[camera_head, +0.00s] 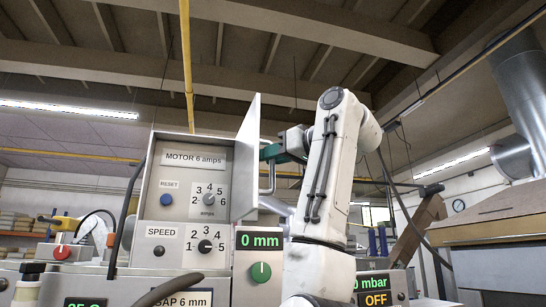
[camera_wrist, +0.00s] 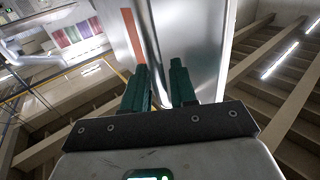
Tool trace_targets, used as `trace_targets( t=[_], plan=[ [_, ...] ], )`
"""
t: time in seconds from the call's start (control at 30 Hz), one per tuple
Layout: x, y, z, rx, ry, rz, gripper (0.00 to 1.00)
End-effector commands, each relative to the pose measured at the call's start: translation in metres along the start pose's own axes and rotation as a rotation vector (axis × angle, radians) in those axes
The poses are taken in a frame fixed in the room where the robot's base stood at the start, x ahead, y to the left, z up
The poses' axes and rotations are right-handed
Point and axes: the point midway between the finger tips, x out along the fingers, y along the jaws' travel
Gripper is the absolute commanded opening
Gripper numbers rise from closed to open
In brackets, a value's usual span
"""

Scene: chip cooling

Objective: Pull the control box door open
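The control box (camera_head: 185,205) is a grey cabinet at left centre in the head view, with its front panel of dials and a blue reset button uncovered. Its door (camera_head: 246,160) stands swung out from the right side of the box, seen nearly edge-on. The metal door handle (camera_head: 272,178) is on the door's outer face, and it shows as a bar in the wrist view (camera_wrist: 152,45). My gripper (camera_head: 270,152) is at the upper part of this handle. The door partly hides the fingertips in the head view.
A panel with a green knob (camera_head: 260,272) and a 0 mm display stands right of the box. A dark hose (camera_head: 170,290) curves in front. A large metal machine (camera_head: 500,235) stands at right.

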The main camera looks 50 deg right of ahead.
Motion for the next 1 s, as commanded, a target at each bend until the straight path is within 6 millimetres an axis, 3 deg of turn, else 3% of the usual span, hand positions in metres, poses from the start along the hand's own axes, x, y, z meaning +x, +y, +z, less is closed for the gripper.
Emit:
trace_targets(
  t=[0.43,0.8,1.0],
  plan=[
    [-0.009,0.001,0.002,0.000,-0.002,0.002,0.35],
    [-0.076,0.001,0.003,-0.001,0.000,0.002,0.35],
    [-0.101,0.001,0.002,0.000,-0.001,0.001,0.35]
  ],
)
